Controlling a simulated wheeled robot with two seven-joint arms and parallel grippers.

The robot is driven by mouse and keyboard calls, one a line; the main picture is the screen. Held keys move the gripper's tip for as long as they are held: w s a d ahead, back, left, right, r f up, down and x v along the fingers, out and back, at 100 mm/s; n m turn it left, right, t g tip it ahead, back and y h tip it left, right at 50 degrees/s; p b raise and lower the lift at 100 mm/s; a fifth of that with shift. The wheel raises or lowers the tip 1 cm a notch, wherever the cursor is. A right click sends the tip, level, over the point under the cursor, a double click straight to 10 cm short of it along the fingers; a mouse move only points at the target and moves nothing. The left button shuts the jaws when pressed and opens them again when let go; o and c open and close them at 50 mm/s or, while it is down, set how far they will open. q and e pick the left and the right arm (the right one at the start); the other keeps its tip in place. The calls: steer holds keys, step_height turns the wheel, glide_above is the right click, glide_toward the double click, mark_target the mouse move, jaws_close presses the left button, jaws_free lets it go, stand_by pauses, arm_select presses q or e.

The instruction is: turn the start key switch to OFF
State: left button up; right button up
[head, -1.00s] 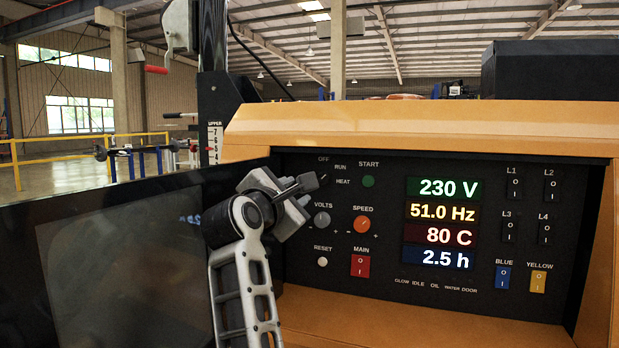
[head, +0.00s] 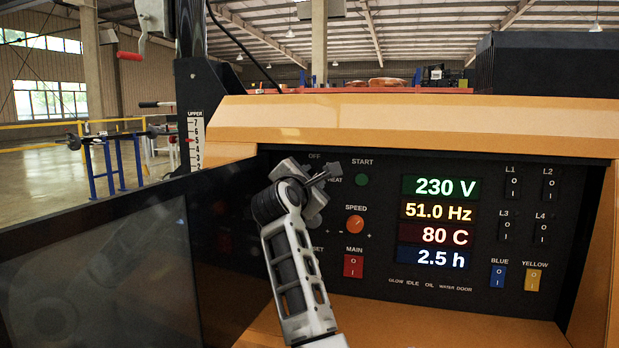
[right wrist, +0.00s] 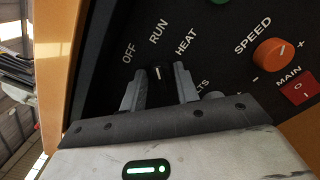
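The start key switch (right wrist: 157,74) shows in the right wrist view as a small dark knob under the OFF, RUN and HEAT labels. Its pale mark points towards RUN. My right gripper (right wrist: 159,70) is open, with one finger on each side of the switch. Dark gaps show between the switch and the fingers, and I see no grip on it. In the head view my right gripper (head: 322,176) is in front of the panel's upper left and hides the switch. My left gripper is not in view.
The black control panel (head: 385,270) sits in an orange housing (head: 420,122). The orange SPEED knob (head: 355,224), red MAIN switch (head: 353,266) and green START button (head: 362,180) are close to the right of my gripper. A dark open door (head: 110,255) stands at the left.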

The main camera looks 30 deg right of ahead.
steer(key=shift+c, duration=0.3)
steer(key=c, duration=0.6)
steer(key=shift+o, duration=0.2)
